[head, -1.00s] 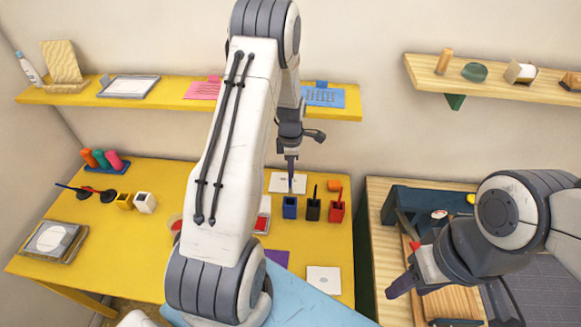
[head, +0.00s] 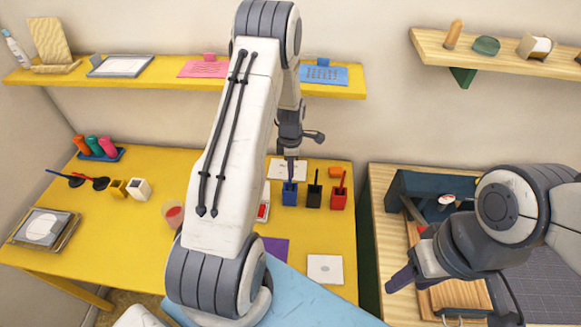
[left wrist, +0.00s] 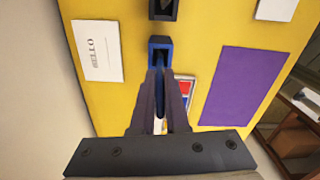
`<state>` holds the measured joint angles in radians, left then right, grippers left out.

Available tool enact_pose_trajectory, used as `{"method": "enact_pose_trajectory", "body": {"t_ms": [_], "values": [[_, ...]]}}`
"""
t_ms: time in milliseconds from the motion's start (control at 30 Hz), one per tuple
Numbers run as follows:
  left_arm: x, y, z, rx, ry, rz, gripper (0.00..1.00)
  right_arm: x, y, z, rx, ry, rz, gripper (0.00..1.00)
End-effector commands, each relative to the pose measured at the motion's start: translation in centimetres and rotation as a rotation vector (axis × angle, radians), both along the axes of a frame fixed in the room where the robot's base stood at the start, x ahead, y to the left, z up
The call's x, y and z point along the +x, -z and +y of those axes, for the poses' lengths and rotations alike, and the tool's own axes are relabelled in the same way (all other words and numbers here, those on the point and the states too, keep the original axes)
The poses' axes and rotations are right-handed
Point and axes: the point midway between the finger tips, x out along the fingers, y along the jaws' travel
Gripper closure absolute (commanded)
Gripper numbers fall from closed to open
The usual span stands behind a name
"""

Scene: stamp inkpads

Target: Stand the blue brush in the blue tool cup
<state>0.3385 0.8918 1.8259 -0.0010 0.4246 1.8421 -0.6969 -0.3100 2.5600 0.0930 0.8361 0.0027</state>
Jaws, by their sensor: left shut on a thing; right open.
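The blue tool cup (head: 290,196) stands on the yellow table, left of a black cup and a red cup. My left gripper (head: 290,170) is directly above it, pointing down. In the left wrist view my left gripper (left wrist: 160,105) is shut on the slim blue brush (left wrist: 159,95), which runs lengthwise toward the mouth of the blue cup (left wrist: 159,43). The brush's lower end is at the cup's opening; how far inside it is, I cannot tell. My right gripper (head: 398,282) is empty at the lower right, far from the cup.
The black cup (head: 314,197) and red cup (head: 338,198) stand close beside the blue one. A white HELLO card (left wrist: 98,51) and a purple sheet (left wrist: 243,86) lie nearby.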

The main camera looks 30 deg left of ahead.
Motion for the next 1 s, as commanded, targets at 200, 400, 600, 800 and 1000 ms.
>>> {"method": "enact_pose_trajectory", "body": {"t_ms": [200, 400, 600, 800, 1000], "values": [[0.0, 0.5, 0.0, 0.001, 0.000, -0.001, 1.00, 0.0, 0.4, 0.0, 0.000, 0.000, 0.000, 0.50], [0.0, 0.5, 0.0, 0.001, 0.000, -0.001, 0.80, 0.0, 0.3, 0.0, 0.000, 0.000, 0.000, 0.50], [0.0, 0.5, 0.0, 0.001, 0.000, -0.001, 0.53, 0.0, 0.3, 0.0, 0.000, 0.000, 0.000, 0.50], [0.0, 0.4, 0.0, 0.001, 0.000, -0.001, 0.53, 0.0, 0.4, 0.0, 0.000, 0.000, 0.000, 0.50], [0.2, -1.7, 0.1, 0.002, 0.000, -0.006, 0.53, 0.0, 1.2, 0.0, 0.000, -0.001, 0.000, 0.50]]}}
